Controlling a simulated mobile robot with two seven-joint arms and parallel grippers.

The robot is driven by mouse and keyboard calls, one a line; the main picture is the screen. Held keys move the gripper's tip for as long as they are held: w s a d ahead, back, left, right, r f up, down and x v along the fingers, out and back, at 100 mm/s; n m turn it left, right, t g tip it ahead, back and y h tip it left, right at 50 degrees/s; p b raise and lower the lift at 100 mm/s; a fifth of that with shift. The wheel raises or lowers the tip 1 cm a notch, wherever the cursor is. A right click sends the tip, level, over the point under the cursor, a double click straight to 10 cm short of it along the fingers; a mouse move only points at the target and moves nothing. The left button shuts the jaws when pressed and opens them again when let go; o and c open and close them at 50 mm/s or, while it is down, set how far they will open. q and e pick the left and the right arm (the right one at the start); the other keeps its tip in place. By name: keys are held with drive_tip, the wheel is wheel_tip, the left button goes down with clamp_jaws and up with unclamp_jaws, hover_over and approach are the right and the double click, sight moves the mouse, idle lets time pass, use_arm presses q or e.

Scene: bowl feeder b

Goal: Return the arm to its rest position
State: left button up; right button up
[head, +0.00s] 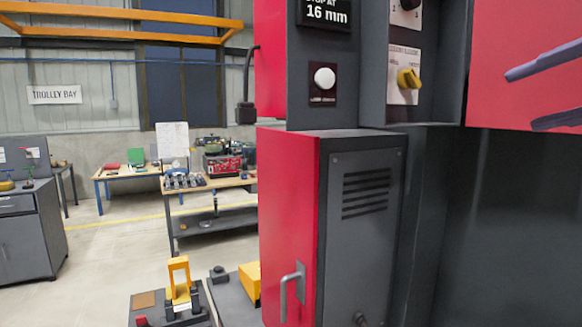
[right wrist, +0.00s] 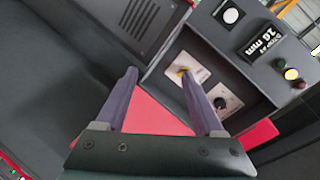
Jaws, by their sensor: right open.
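My right gripper (head: 522,100) enters the head view at the right edge. Only its two purple fingers show, apart and empty, in front of a red panel (head: 490,60). In the right wrist view the fingers (right wrist: 158,74) are spread with nothing between them. They point towards the recessed control box with a yellow knob (head: 408,78) and a black knob (head: 406,4). The yellow knob (right wrist: 183,71) also shows in the right wrist view, just beyond the right-hand fingertip; I cannot tell whether they touch there. In the head view the fingers are well apart from it. My left gripper is out of view.
The red and grey machine cabinet (head: 362,235) fills the middle, with a door handle (head: 292,283) jutting out. A white button (head: 324,78) sits under a "16 mm" sign (head: 325,13). Workbenches (head: 210,185) stand behind on the left, with open floor (head: 110,260) before them.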

drive_tip(key=s+a+f+n+g+h, duration=0.1)
drive_tip(key=s+a+f+n+g, duration=0.3)
drive_tip(key=f, duration=0.5)
drive_tip(key=s+a+f+n+g+h, duration=0.1)
drive_tip(key=s+a+f, duration=0.2)
drive_tip(key=s+f, duration=0.55)
drive_tip(key=s+a+f+n+g+h, duration=0.1)
drive_tip(key=s+a+f+n+g, duration=0.25)
drive_tip(key=f, duration=0.75)
drive_tip(key=s+a+f+n+g+h, duration=0.1)
drive_tip(key=s+a+f, duration=0.2)
drive_tip(key=s, duration=0.7)
wheel_tip(320, 180, up, 16)
drive_tip(key=p, duration=1.5)
drive_tip(key=shift+s+d+p, duration=0.25)
drive_tip(key=shift+p, duration=0.05)
drive_tip(key=shift+n, duration=0.25)
drive_tip(key=shift+c, duration=0.3)
